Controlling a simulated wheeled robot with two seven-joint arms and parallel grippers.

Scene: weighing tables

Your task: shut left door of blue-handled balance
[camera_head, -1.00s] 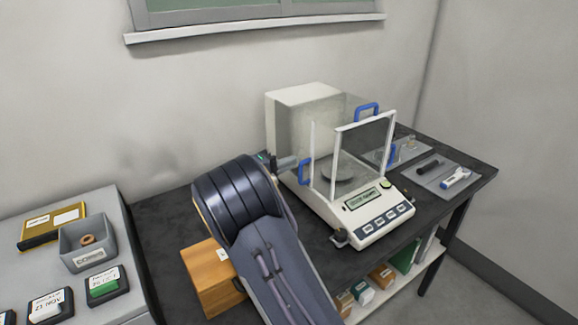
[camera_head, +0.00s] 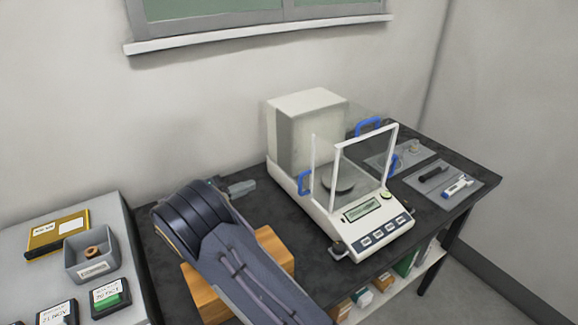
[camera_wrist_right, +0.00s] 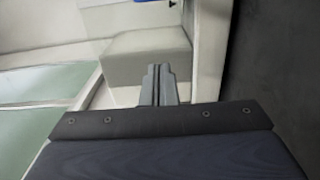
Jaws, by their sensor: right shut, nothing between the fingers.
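The blue-handled balance (camera_head: 372,224) stands on the dark table. Its left door's blue handle (camera_head: 305,183) sits beside the front left post of the clear chamber. The door's glass is hard to make out, so its exact edge is unclear. Other blue handles show at the top (camera_head: 367,125) and on the right side (camera_head: 393,164). My right gripper (camera_head: 248,187) is shut and empty, left of the balance and apart from the handle. Its closed fingers (camera_wrist_right: 158,72) show in the right wrist view, with the pale housing (camera_wrist_right: 145,50) beyond. My left gripper is not in view.
A wooden box (camera_head: 272,247) is partly hidden behind my right arm. A grey side table (camera_head: 125,235) at left holds a tray and labelled boxes. Grey mats (camera_head: 452,193) with small tools lie right of the balance. The wall is close behind the table.

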